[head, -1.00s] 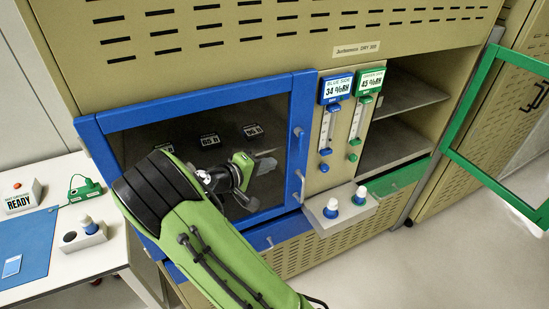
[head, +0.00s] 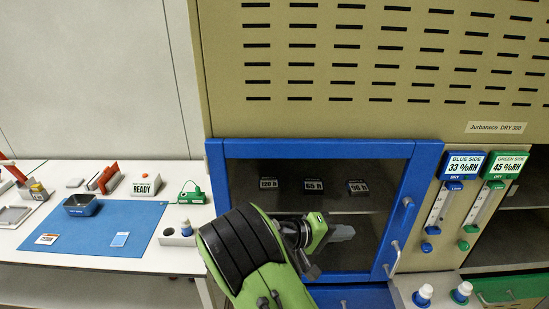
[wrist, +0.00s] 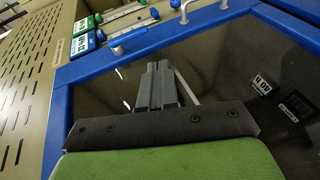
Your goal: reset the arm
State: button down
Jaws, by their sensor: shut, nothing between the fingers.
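My gripper (head: 342,233) is at the end of my green arm, in front of the blue-framed glass door (head: 310,149) of the dry cabinet. Its grey fingers are together with nothing between them; they also show in the wrist view (wrist: 158,88). The blue door is closed. Whether the fingers touch the glass I cannot tell. Behind the glass are labels reading 120 h, 65 h and 96 h (head: 358,187).
At the left, a white table (head: 150,262) holds a blue mat (head: 85,235) with a dark blue tray (head: 82,204), and a READY box (head: 146,185). Two white-and-blue bottles (head: 424,294) stand on a ledge at lower right. Blue (head: 465,165) and green humidity displays (head: 505,166) hang beside the door.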

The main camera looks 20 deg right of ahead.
jog(key=s+a+r+t+y, duration=0.2)
jog(key=s+a+r+y, duration=0.1)
jog(key=s+a+y, duration=0.4)
jog(key=s+a+r+n+t+y, duration=0.1)
jog(key=s+a+r+t+y, duration=0.2)
jog(key=s+a+y, duration=0.4)
jog(key=s+r, duration=0.1)
jog(key=s, duration=0.5)
jog(key=shift+s+a+y, duration=0.15)
jog(key=shift+a+y, duration=0.15)
jog(key=shift+a, duration=0.1)
